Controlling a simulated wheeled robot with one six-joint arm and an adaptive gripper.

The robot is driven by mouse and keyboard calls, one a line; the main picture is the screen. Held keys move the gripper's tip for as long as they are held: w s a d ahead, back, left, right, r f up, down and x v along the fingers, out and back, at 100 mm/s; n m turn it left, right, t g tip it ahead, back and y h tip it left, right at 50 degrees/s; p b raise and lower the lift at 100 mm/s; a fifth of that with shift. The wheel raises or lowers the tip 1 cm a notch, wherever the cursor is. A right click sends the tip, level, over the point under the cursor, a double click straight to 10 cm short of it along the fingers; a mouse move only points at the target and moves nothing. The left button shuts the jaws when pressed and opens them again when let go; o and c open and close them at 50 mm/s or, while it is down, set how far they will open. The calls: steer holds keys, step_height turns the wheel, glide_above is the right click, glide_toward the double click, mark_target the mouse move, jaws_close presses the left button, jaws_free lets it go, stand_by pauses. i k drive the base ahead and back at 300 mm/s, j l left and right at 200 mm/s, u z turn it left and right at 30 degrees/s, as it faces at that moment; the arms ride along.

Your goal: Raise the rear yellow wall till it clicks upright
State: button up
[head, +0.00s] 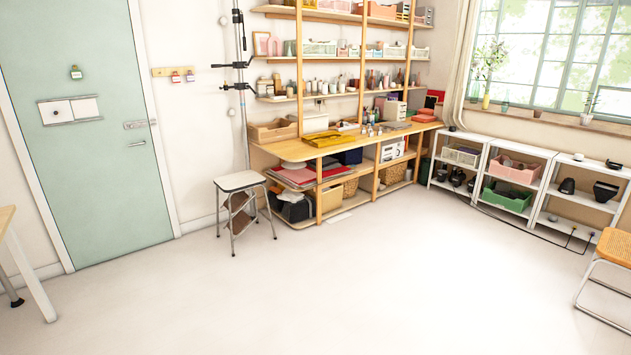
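A flat yellow object (322,139) lies on the wooden workbench (355,143) near its left end, beside a wooden tray. It looks low, like a folded crate, but it is too small here to tell its separate walls or which one is the rear. No raised yellow wall shows on it. My gripper is not in view.
A wooden tray (272,131) sits left of the yellow object. A stool (240,182) stands before the bench's left end. White low shelves (515,180) line the right wall. A rattan chair (614,247) is at right. The middle floor (330,270) is clear.

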mark_target(323, 134)
steer(key=i+z, duration=0.4)
steer(key=i, duration=1.85)
steer(key=i+l, duration=0.1)
steer(key=i, duration=2.35)
steer(key=i+l+u, duration=0.2)
steer(key=i, duration=0.35)
steer(key=i+l+u, duration=0.2)
steer(key=i, duration=0.35)
steer(key=j, duration=0.1)
